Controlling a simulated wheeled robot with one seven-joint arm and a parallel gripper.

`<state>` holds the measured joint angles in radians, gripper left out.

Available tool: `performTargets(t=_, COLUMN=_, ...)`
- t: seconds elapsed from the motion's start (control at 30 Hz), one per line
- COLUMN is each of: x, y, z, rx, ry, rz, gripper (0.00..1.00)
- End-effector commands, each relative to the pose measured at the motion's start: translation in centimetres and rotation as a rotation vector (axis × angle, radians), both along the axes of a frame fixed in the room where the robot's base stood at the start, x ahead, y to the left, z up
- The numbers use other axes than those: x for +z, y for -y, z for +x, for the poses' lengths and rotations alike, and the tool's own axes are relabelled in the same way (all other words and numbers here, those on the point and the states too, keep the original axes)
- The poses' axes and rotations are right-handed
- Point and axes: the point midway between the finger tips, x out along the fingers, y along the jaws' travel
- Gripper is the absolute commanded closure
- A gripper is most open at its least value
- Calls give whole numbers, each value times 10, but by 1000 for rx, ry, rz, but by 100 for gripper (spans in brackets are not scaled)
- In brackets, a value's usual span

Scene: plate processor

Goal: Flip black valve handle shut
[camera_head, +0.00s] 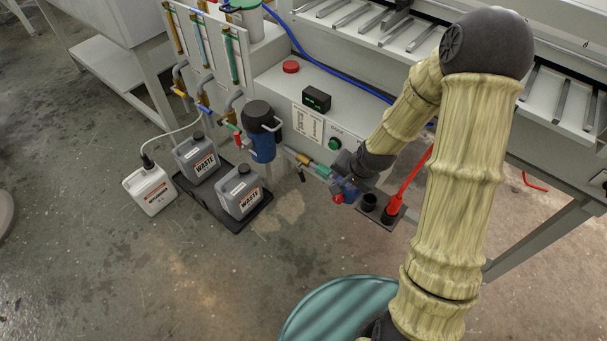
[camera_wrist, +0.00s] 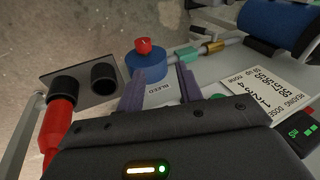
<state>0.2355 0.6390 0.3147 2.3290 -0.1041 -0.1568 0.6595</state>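My gripper (camera_wrist: 160,72) is open and empty in the wrist view, its two fingers apart. It points toward a blue round fitting (camera_wrist: 143,66) with a red knob (camera_wrist: 144,46), beside the word BLEED. The fitting stands just beyond the fingertips, nearer the left finger. In the head view my arm reaches down to this spot, and the wrist partly hides the fitting (camera_head: 350,190). A pipe (camera_wrist: 205,48) with coloured joints runs right from the fitting.
A dark holder plate (camera_wrist: 48,75) beside the fitting carries a red-handled tool (camera_wrist: 60,118) and an empty black cup (camera_wrist: 104,78). A printed sheet (camera_wrist: 265,92) is on the panel. Waste jugs (camera_head: 240,190), a blue canister (camera_head: 262,145) and a teal drum (camera_head: 335,310) stand around.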

Motion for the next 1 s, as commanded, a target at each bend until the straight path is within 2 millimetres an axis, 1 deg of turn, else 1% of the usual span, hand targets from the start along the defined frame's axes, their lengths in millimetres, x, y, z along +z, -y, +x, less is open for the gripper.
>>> performTargets(t=0.03, x=15, y=5, z=-7, rx=45, ry=5, rz=-47, gripper=64)
performTargets(t=0.2, x=58, y=22, z=-39, rx=201, ry=-11, rz=-187, gripper=64)
performTargets(t=0.27, x=73, y=28, z=-52, rx=252, ry=-17, rz=-228, gripper=64)
performTargets(t=0.4, x=105, y=38, z=-85, rx=364, ry=-35, rz=-302, gripper=64)
performTargets(t=0.5, x=123, y=43, z=-108, rx=435, ry=-46, rz=-335, gripper=64)
performTargets(t=0.6, x=134, y=46, z=-125, rx=488, ry=-54, rz=-351, gripper=64)
performTargets(t=0.7, x=140, y=48, z=-134, rx=513, ry=-60, rz=-356, gripper=64)
performTargets(t=0.8, x=140, y=48, z=-137, rx=523, ry=-63, rz=-357, gripper=64)
performTargets(t=1.0, x=140, y=48, z=-136, rx=521, ry=-63, rz=-357, gripper=64)
